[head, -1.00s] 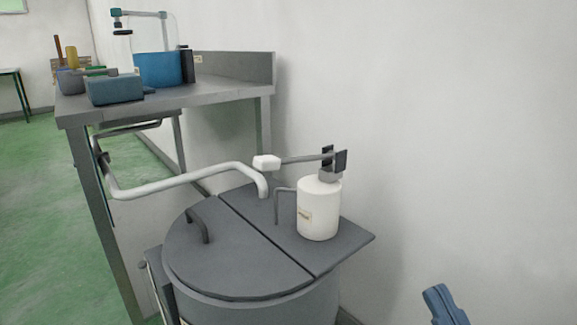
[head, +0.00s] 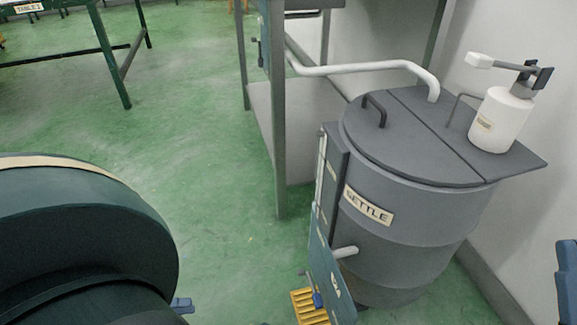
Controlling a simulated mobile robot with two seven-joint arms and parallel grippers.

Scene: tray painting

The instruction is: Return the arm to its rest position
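My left arm fills the lower left as a large dark green rounded link. A small blue part of my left gripper (head: 182,305) shows beside it at the bottom edge. The link hides the rest, so I cannot tell whether it is open or shut, or whether it holds anything. At the right edge a cut-off blue part (head: 567,283) looks like a finger of my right gripper. Its opening and anything in it cannot be seen.
Green floor is clear at left centre.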

